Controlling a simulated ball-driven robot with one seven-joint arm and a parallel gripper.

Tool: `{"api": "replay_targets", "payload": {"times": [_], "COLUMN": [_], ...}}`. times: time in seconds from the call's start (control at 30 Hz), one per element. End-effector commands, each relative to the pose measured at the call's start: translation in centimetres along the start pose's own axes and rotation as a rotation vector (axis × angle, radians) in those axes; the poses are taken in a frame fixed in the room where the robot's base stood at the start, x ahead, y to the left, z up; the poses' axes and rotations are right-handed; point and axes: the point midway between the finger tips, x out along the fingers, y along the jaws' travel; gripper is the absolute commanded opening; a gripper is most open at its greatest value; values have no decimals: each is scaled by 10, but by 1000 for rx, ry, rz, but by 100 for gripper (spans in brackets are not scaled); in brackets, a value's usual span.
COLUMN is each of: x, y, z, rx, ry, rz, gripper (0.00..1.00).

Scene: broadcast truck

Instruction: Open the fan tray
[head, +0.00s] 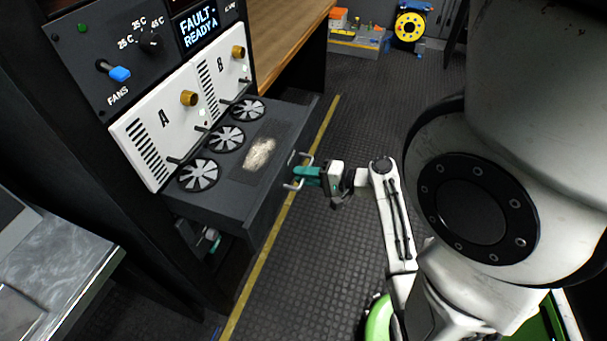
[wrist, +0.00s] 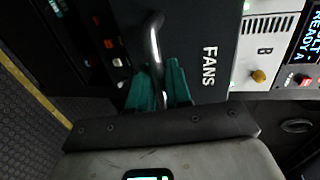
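The fan tray (head: 236,183) stands pulled out of the rack, with three round fans (head: 226,138) and a pale dusty patch (head: 260,153) on its top. Its metal handle (head: 290,186) is on the front face. My gripper (head: 306,173) is at the handle. In the wrist view the teal fingers (wrist: 160,88) lie on both sides of the handle bar (wrist: 154,40) and appear closed on it. The tray front (wrist: 214,30) marked FANS fills the middle there. The exact finger contact is partly hidden.
White modules A (head: 162,125) and B (head: 222,72) with brass knobs sit above the tray. A blue-tipped FANS switch (head: 119,74) and a FAULT READY A display (head: 198,27) are higher. A metal worktop (head: 60,250) is at lower left. Floor with a yellow line (head: 262,247) lies clear before the tray.

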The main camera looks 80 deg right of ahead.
Motion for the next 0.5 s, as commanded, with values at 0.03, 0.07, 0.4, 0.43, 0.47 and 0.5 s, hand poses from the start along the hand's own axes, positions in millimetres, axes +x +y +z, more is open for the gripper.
{"api": "replay_targets", "payload": {"times": [0.03,0.07,0.4,0.43,0.47,0.5], "x": [0,0,0,-2,-4,-7], "y": [1,1,0,1,1,2], "z": [0,0,0,0,0,0], "rx": [1,1,1,1,1,1], "ry": [-1,-1,0,0,0,1], "rz": [2,2,1,1,1,1], "gripper": [22,25,33,33,33,33]}}
